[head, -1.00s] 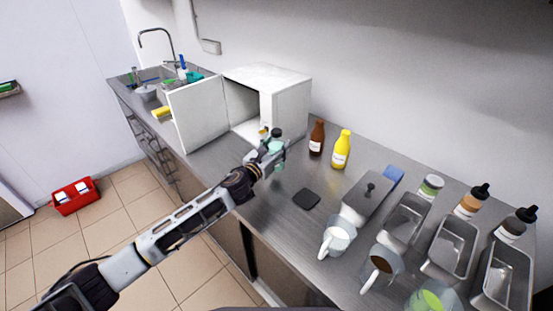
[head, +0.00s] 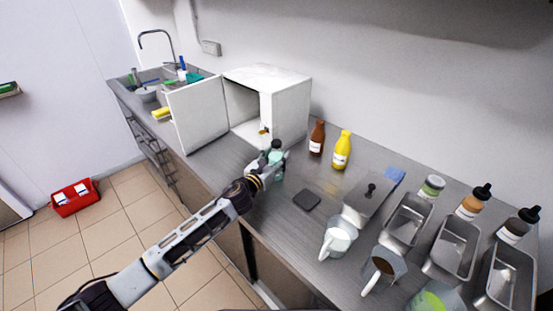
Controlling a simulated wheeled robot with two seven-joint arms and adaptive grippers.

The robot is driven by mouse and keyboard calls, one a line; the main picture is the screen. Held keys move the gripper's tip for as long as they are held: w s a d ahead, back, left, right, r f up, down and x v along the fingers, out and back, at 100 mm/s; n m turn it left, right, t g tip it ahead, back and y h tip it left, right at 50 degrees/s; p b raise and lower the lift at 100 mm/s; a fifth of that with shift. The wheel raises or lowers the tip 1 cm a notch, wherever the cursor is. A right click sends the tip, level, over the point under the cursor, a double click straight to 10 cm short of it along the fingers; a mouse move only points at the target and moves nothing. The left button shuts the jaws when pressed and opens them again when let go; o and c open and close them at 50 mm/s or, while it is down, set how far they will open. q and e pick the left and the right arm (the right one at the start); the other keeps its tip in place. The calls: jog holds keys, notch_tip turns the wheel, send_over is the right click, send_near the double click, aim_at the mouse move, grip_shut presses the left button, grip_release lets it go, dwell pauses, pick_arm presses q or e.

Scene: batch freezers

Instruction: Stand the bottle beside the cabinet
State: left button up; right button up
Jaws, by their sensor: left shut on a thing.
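A mint-green bottle with a dark cap (head: 276,158) is in my left gripper (head: 272,163), in front of the cabinet's open side. The bottle looks close to upright. The gripper hides part of it, and I cannot tell whether its base touches the counter. The white cabinet (head: 291,108) stands on the counter with its door (head: 198,115) swung open to the left. My right gripper is not in view.
A brown bottle (head: 317,138) and a yellow bottle (head: 342,150) stand right of the cabinet. A dark square pad (head: 306,199) lies on the steel counter (head: 262,205). Jugs, metal pans and capped bottles fill the right side. The sink (head: 150,80) is behind the door.

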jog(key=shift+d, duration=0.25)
pick_arm(q)
jog(key=o, duration=0.8)
jog(key=shift+f, duration=0.15)
jog(key=shift+c, duration=0.2)
jog(key=o, duration=0.5)
jog(key=shift+c, duration=0.2)
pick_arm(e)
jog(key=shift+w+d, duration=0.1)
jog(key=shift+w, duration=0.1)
